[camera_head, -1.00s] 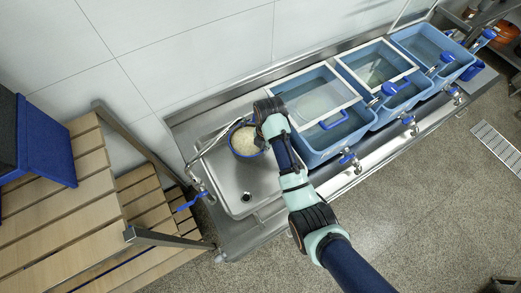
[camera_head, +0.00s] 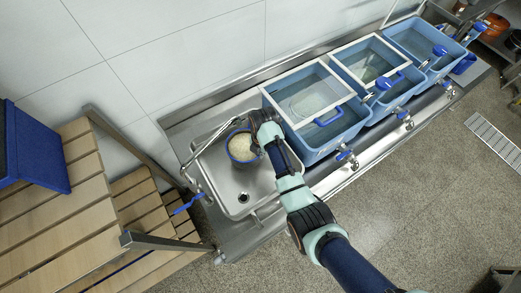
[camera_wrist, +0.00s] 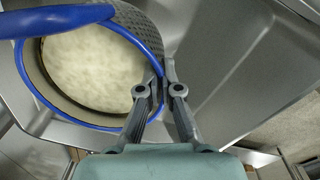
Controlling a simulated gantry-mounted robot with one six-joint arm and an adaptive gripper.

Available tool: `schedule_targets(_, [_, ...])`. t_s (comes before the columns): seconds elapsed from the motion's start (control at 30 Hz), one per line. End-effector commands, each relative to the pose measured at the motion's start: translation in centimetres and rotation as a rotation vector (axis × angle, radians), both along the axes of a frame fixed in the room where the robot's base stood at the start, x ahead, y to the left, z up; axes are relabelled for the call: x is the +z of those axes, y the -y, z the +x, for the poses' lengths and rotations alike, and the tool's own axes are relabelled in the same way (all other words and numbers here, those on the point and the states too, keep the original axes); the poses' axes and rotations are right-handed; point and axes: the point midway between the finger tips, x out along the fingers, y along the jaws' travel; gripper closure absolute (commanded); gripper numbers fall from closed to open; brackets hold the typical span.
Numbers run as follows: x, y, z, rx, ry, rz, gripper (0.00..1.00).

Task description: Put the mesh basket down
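The mesh basket (camera_head: 242,156) is round with a blue rim and holds pale grains. It is over or in the left sink basin; whether its bottom touches the sink floor I cannot tell. In the wrist view the blue rim (camera_wrist: 88,127) and perforated grey wall (camera_wrist: 138,22) fill the upper left. My gripper (camera_wrist: 167,72) is at the basket's right edge, its fingers close together and seemingly closed on the rim and wall. In the head view my gripper (camera_head: 258,135) covers the basket's upper right side.
The steel sink (camera_head: 226,203) has a drain near its front and a tap (camera_head: 212,143) at its left. Blue water tanks (camera_head: 315,147) stand to the right. A wooden slatted rack (camera_head: 60,220) is at the left. The sink's front part is clear.

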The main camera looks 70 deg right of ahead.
Motion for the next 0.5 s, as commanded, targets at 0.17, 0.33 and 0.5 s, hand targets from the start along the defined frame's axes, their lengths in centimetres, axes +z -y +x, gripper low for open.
schedule_targets(0.17, [-0.34,0.07,0.07,0.000,0.002,-0.003,1.00])
schedule_targets(0.33, [-0.40,0.01,0.01,0.000,0.001,0.000,0.79])
schedule_targets(0.5, [-0.40,0.00,0.01,0.000,0.000,0.000,0.69])
